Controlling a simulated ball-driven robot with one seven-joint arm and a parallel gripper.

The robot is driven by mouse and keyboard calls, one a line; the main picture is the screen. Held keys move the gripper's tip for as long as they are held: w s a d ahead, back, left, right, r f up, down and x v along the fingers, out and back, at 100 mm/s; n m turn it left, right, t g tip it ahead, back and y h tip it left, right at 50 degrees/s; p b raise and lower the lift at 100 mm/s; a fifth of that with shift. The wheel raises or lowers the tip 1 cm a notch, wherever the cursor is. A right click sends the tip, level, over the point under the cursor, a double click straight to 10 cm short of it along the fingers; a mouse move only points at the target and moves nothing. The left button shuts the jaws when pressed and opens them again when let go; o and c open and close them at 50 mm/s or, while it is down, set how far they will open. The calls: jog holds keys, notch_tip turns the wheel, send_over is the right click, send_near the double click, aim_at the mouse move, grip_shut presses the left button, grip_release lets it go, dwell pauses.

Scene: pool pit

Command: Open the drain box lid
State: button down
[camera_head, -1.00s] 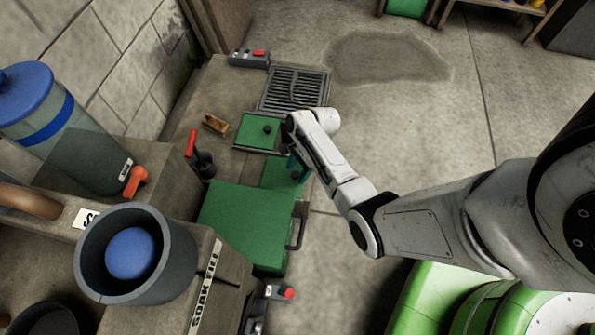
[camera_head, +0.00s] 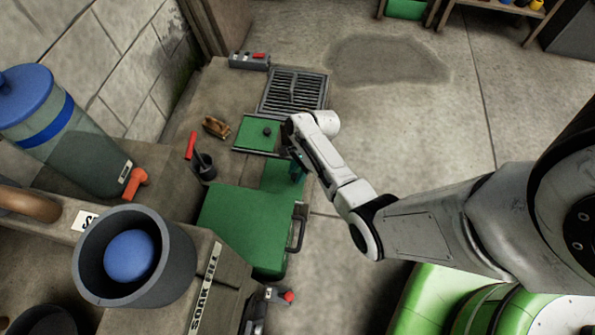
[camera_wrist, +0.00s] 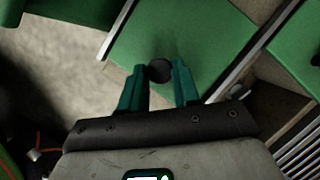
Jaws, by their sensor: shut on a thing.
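In the wrist view, my gripper (camera_wrist: 160,88) has its two teal fingers on either side of a round dark knob (camera_wrist: 159,70), shut on it. The knob stands on a flat green panel (camera_wrist: 200,35), which looks like the drain box lid and lies between metal rails. In the head view, this green panel (camera_head: 280,178) lies under my gripper (camera_head: 297,172), which partly hides it. A second green panel (camera_head: 257,133) with its own dark knob lies just beyond, towards the grate. I cannot see any gap at the held panel's edges.
A large green box (camera_head: 240,225) with a dark side handle (camera_head: 297,235) stands nearer me. A metal floor grate (camera_head: 294,92) lies beyond the panels. A red-handled lever (camera_head: 190,145) and a small brown object (camera_head: 216,127) are to the left. Bare floor is open to the right.

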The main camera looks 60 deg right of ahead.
aim_at(263, 174)
jog(key=w+a, duration=0.1)
jog(key=w, duration=0.2)
jog(key=w+a+b, duration=0.1)
jog(key=w, duration=0.3)
jog(key=w+a, duration=0.2)
jog(key=w, duration=0.2)
jog(key=shift+w+f+b, duration=0.1)
jog(key=shift+b, duration=0.3)
jog(key=shift+w+a, duration=0.2)
jog(key=shift+w, duration=0.25)
jog(key=c, duration=0.8)
grip_release()
jog(key=p+v, duration=0.6)
jog(key=v, duration=0.5)
